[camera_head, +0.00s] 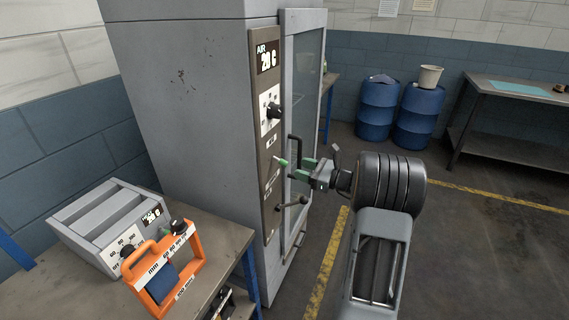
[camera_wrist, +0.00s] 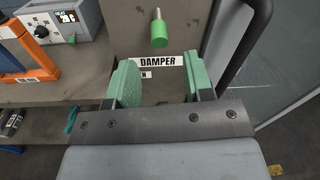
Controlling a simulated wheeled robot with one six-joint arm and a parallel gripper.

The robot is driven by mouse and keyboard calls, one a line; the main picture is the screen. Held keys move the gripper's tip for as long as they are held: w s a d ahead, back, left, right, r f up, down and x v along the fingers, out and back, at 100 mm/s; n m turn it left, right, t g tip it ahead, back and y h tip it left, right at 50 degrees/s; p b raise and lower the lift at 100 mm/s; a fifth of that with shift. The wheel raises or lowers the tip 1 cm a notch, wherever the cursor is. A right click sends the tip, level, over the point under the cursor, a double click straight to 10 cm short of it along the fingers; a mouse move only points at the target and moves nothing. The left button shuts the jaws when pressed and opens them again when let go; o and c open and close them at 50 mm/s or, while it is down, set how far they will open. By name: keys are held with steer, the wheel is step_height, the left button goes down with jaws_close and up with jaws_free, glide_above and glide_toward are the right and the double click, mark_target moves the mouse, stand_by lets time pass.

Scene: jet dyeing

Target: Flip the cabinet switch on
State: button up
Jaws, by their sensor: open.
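The grey cabinet (camera_head: 190,90) has a dark control panel on its front edge. The switch is a small metal lever with a green tip (camera_head: 283,162), sticking out of the panel below a rotary knob. It also shows in the wrist view (camera_wrist: 159,32), top centre, above a white DAMPER label. I cannot tell whether it is on or off. My gripper (camera_head: 301,169) is just right of the switch in the head view, its green fingers pointing at the panel. In the wrist view the open fingers (camera_wrist: 160,76) are apart and empty, with the switch beyond them and no contact visible.
The black cabinet door handle (camera_head: 293,150) is close to my gripper. A lever with a dark knob (camera_head: 302,200) juts out below. A bench (camera_head: 70,285) at left carries a grey box (camera_head: 112,222) and an orange-framed device (camera_head: 165,270). Blue drums (camera_head: 378,108) stand behind.

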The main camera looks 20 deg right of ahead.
mark_target(284, 163)
steer(key=x, duration=0.7)
steer(key=shift+w+a+p, duration=0.1)
steer(key=shift+p, duration=0.25)
